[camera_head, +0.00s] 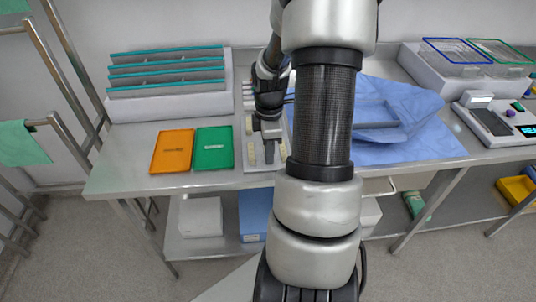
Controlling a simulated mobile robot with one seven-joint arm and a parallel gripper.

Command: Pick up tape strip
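A light grey tray (255,165) lies on the steel bench in the middle, with pale yellowish strips on it. One pale strip (251,154) shows at the tray's front left, just left of my gripper; it may be a tape strip, but it is too small to be sure. My gripper (269,156) points down over the tray. A dark finger shows close to the tray's surface. I cannot tell whether it touches anything or whether the fingers are apart. My arm hides the tray's right side.
An orange tray (172,151) and a green tray (214,148) lie left of the grey tray. A grey rack with teal edges (167,75) stands behind them. Blue cloth (420,135) covers the bench to the right. A scale (491,122) and clear-lidded boxes (462,60) stand at far right.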

